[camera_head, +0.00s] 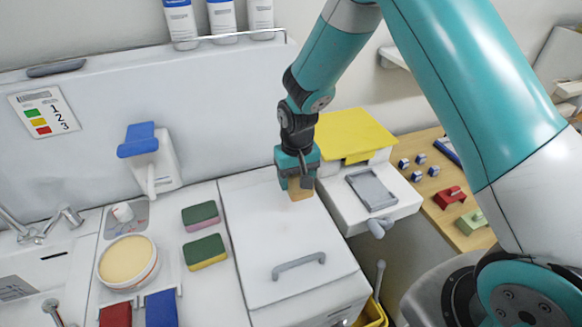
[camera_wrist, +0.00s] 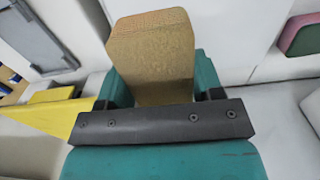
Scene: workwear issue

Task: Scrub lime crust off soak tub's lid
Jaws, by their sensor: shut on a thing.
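The white lid with a grey bar handle (camera_head: 262,225), which looks like the soak tub's lid, lies flat in the middle of the head view. My gripper (camera_head: 298,172) is over its far right part and shut on a tan, rough-faced block (camera_head: 300,190). The block fills the middle of the wrist view (camera_wrist: 153,50) between the teal fingers. In the head view its lower end is at or just above the lid; I cannot tell if it touches. I cannot make out lime crust on the lid; the area beneath the block is hidden.
Left of the lid lie a green-and-pink sponge (camera_head: 200,215), a green-and-yellow sponge (camera_head: 205,252) and a round tub with tan contents (camera_head: 155,277). On the right are a yellow panel (camera_head: 355,130) and a grey-framed tray (camera_head: 372,189). The lid's front is clear apart from its handle.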

